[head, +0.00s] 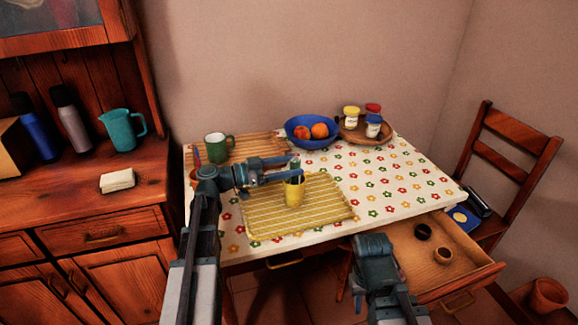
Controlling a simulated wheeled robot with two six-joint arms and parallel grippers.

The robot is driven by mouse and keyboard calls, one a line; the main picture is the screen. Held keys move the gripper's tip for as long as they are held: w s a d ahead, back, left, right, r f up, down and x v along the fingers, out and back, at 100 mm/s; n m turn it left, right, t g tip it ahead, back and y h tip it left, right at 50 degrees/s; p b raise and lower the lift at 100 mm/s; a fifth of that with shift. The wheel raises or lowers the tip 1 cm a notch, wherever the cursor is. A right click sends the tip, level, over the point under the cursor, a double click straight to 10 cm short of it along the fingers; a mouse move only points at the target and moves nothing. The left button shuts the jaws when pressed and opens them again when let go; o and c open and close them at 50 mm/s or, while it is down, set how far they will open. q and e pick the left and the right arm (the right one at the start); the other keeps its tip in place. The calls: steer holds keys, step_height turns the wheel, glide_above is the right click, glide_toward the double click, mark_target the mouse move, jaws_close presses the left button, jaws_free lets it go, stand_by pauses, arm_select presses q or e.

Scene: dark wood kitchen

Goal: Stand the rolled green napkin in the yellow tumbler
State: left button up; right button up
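The yellow tumbler (294,194) stands upright on a yellow striped mat (325,208) on the table. My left gripper (297,167) reaches in from the left, with its fingertips at the tumbler's rim and partly covering its mouth. A small green patch (294,163) shows between the fingertips; it may be the rolled napkin, but it is too small and too covered to be sure. I cannot tell whether the fingers grip it or stand apart from it. My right gripper (373,246) is low in front of the table, near the open drawer; its fingertips do not show clearly.
A green mug (217,147) stands on a slatted wooden mat. A blue fruit bowl (311,130) and a round tray with several jars (362,137) are at the back. The open drawer (443,266) juts out at the front right. The table's right side is clear.

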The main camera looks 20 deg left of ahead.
arm_select(q)
steer(key=v, duration=1.3)
steer(key=shift+s+a, duration=0.3)
stand_by(0.7)
steer(key=s+d+f+n+g+y+p, duration=0.15)
steer(key=d+g+p, duration=0.3)
steer(key=d, duration=0.55)
steer(key=s+d+f+n+g+y+p, duration=0.1)
steer(key=s+d+f+g+y+p, duration=0.3)
steer(key=d, duration=0.6)
steer(key=s+d+r+n+g+y+p, duration=0.1)
steer(key=s+d+r+n+y+p, duration=0.2)
steer(key=s+y+p, duration=0.7)
steer(key=d+n+y+p, duration=0.1)
steer(key=d+n, duration=0.1)
steer(key=d, duration=0.1)
steer(key=shift+r+g, duration=0.15)
steer(key=shift+g, duration=0.2)
